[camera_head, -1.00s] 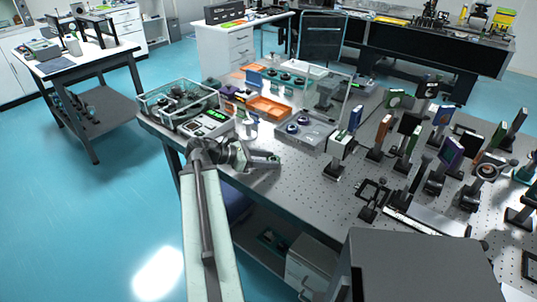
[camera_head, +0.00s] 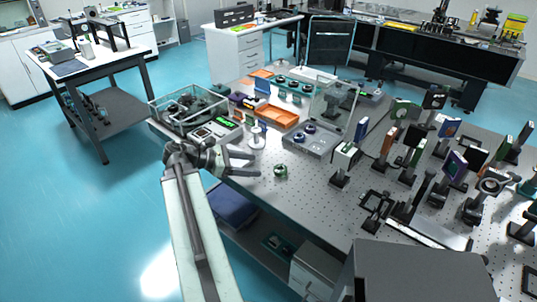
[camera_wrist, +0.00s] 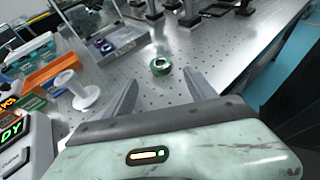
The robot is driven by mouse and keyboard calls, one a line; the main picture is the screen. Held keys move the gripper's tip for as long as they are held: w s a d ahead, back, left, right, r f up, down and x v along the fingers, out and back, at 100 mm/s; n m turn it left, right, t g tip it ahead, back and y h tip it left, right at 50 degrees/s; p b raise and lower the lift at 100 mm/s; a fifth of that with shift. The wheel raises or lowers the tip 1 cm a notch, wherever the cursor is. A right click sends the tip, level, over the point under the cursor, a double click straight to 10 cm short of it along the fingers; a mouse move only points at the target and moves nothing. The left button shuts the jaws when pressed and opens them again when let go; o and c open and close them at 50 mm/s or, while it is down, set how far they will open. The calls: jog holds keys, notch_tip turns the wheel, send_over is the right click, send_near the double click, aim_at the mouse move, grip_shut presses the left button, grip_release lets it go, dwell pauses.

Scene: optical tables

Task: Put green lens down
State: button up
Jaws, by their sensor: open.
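The green lens (camera_head: 281,171) is a small green ring lying on the perforated metal table top (camera_head: 300,190). In the wrist view the green lens (camera_wrist: 160,66) sits just beyond my gripper's fingertips, roughly between their lines. My gripper (camera_head: 257,163) is open and empty, over the table's near left edge. In the wrist view both fingers of my gripper (camera_wrist: 160,80) are spread apart, and neither touches the lens.
A white spool-like stand (camera_head: 257,137) and a device with a green display (camera_head: 215,132) are close to my gripper. A grey tray with lenses (camera_head: 313,138) and an orange tray (camera_head: 277,117) lie behind. Mounted optics (camera_head: 345,160) crowd the right. Table is clear around the lens.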

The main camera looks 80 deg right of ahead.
jog(key=shift+v, duration=1.2)
